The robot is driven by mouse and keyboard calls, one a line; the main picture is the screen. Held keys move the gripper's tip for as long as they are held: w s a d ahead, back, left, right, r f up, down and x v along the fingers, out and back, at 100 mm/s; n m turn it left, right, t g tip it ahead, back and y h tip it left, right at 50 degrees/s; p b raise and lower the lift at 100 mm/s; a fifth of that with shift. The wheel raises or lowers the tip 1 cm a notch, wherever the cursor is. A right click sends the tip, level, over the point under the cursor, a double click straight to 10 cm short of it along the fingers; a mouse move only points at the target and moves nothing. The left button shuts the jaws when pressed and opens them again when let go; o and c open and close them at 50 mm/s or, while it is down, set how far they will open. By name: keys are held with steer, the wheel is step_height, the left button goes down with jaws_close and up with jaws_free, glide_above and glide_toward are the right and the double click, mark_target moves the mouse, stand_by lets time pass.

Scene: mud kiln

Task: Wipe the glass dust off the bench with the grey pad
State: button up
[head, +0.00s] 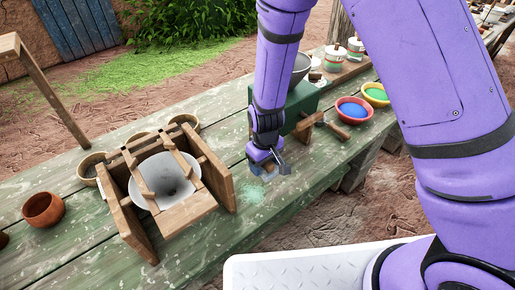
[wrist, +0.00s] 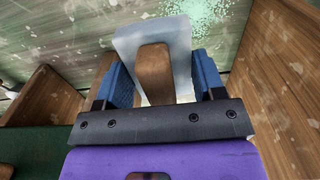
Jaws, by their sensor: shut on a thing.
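The glass dust (head: 253,193) is a patch of pale green specks on the green, worn bench (head: 212,243), right of the wooden frame. It also shows at the top of the wrist view (wrist: 208,18). My gripper (head: 271,168) is low over the bench, just beyond the dust in the head view. In the wrist view its blue fingers (wrist: 161,70) are shut on the grey pad (wrist: 130,42), a pale block with a brown wooden handle (wrist: 153,72). The dust lies beside the pad's top right corner there. I cannot tell whether the pad touches the bench.
A wooden frame holding a white funnel-like bowl (head: 145,187) stands close left of my gripper. A dark green box (head: 299,101) with a wooden handle stands behind. A red bowl of blue powder (head: 354,110) is to the right. A brown bowl (head: 43,209) sits far left. The front bench strip is clear.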

steer(key=shift+w+a+f, duration=0.1)
steer(key=shift+w+a, duration=0.05)
steer(key=shift+w, duration=0.25)
glide_above(262, 182)
steer(key=shift+f, duration=2.85)
steer(key=shift+f, duration=0.95)
